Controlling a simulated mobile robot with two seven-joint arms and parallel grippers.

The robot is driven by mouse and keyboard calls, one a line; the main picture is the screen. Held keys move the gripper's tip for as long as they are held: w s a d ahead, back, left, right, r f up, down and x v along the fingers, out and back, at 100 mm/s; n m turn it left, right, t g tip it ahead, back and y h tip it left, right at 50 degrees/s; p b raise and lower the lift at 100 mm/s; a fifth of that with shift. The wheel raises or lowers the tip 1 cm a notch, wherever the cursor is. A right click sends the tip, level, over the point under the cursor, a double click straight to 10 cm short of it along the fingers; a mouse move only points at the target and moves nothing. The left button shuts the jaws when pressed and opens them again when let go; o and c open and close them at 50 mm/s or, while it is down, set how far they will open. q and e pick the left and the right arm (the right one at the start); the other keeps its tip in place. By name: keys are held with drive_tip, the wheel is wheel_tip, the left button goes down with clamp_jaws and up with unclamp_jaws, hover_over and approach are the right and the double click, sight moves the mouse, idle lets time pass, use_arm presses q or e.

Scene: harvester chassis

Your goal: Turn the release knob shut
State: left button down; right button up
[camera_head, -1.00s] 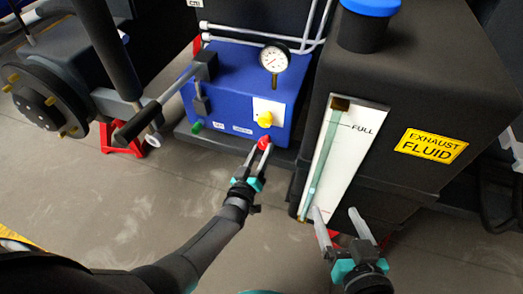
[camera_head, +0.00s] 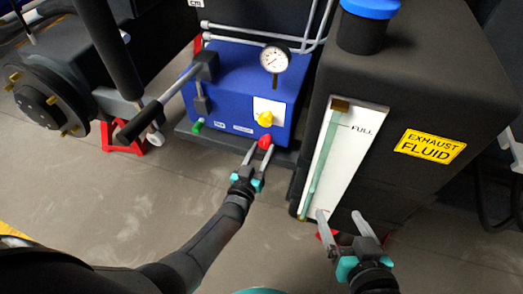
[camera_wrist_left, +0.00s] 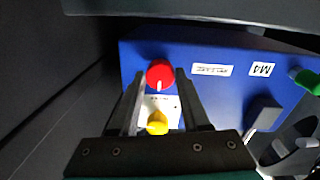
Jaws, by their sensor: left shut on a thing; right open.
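The red knob (camera_head: 265,142) is on the lower right of the front of a blue box (camera_head: 213,119). My left gripper (camera_head: 258,150) is shut on the red knob, reaching it from the front. In the left wrist view the red knob (camera_wrist_left: 160,73) sits between the two fingertips (camera_wrist_left: 159,80). A white mark on it points down toward the yellow knob (camera_wrist_left: 157,123) in that view. My right gripper (camera_head: 341,217) is open and empty in front of the fluid tank's lower edge.
A yellow knob (camera_head: 265,119) on a white plate and a pressure gauge (camera_head: 274,59) are close above the red knob. A green knob (camera_head: 197,125) and a black lever (camera_head: 140,122) are to the left. The dark tank (camera_head: 440,95) with a level gauge stands right.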

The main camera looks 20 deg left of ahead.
use_arm(q)
drive_tip(key=shift+c, duration=1.9)
unclamp_jaws()
drive_tip(key=shift+s, duration=0.15)
drive_tip(key=shift+s+p, duration=0.35)
drive_tip(key=shift+s, duration=0.2)
drive_tip(key=s+a+p, duration=0.1)
drive_tip(key=s+p, duration=0.3)
drive_tip(key=s, duration=0.9)
drive_tip(key=shift+s, duration=0.4)
use_arm(e)
drive_tip(key=s+d+f+g+h, duration=0.2)
drive_tip(key=s+d+g+h, duration=0.1)
drive_tip(key=s+d+g, duration=0.2)
drive_tip(key=shift+s+d+f+m+g+h, duration=0.15)
drive_tip(key=shift+s+d+m+g+h, duration=0.2)
drive_tip(key=shift+d+g, duration=1)
